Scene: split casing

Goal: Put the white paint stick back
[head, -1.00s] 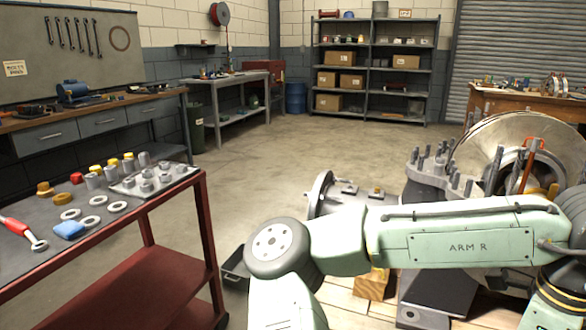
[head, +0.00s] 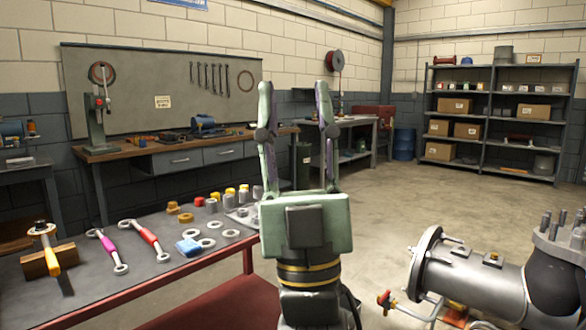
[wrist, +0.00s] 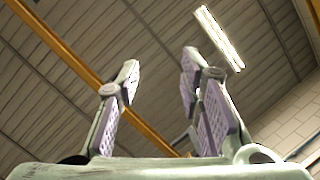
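My gripper (head: 295,92) points upward in the middle of the head view, in front of the cart's right end. Its two fingers stand wide apart with nothing between them. The wrist view also shows my gripper (wrist: 160,62) open and empty against the ceiling. I cannot make out a white paint stick in either view. The red cart (head: 120,309) has a dark top to the left of my gripper, and my gripper hides part of its right end.
A large metal casing (head: 467,284) stands at right. The floor (head: 395,196) between is clear.

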